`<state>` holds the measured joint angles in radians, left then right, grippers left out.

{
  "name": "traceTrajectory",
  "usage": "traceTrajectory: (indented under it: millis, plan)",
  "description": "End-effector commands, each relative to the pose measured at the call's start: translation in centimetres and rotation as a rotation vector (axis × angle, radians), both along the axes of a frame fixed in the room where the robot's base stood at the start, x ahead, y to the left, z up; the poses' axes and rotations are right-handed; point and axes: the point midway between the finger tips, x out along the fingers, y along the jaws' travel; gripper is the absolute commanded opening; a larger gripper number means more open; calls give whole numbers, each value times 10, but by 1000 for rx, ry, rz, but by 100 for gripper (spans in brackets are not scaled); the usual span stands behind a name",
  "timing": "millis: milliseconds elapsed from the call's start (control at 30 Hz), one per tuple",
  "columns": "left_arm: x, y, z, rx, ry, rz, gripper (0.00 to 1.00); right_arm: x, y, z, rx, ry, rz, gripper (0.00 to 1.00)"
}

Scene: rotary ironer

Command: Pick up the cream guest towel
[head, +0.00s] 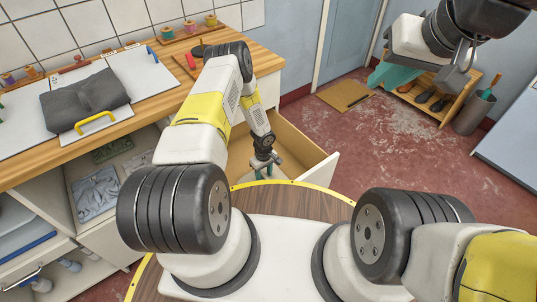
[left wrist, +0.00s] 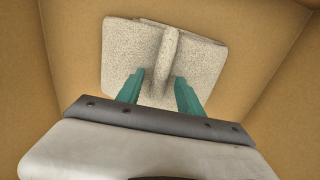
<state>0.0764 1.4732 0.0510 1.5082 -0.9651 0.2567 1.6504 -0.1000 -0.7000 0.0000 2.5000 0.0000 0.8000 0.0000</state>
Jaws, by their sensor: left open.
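The cream guest towel (left wrist: 125,48) lies folded on the bottom of a tan drawer (left wrist: 65,60) in the left wrist view, with a raised ridge down its middle. My left gripper (left wrist: 160,84) is open, its teal fingers on either side of the ridge's near end. I cannot tell whether they touch the cloth. In the head view my left gripper (head: 262,174) reaches down into the open drawer (head: 318,172), and my arm hides most of the towel. My right gripper (head: 392,76) is raised at the upper right, away from the drawer; its finger gap is unclear.
A wooden counter (head: 150,105) at the left holds a dark folded cloth (head: 85,102) and a yellow handle (head: 95,123). Open shelves with cloths lie below. A shoe rack (head: 440,105) and a bin (head: 473,115) stand at the back right. The red floor between is mostly clear.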

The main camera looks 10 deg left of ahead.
Motion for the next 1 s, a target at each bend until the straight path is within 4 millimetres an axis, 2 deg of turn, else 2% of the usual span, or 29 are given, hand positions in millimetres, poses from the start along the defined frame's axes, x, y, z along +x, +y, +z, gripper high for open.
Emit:
traceTrajectory:
  millis: [67,267,1000]
  plan:
    - [0,0,0,0,0,0,40,0,0,0,0,0,0,20]
    - [0,0,0,0,0,0,0,0,0,0,0,0,0,20]
    - [0,0,1,0,0,0,0,0,0,0,0,0,0,20]
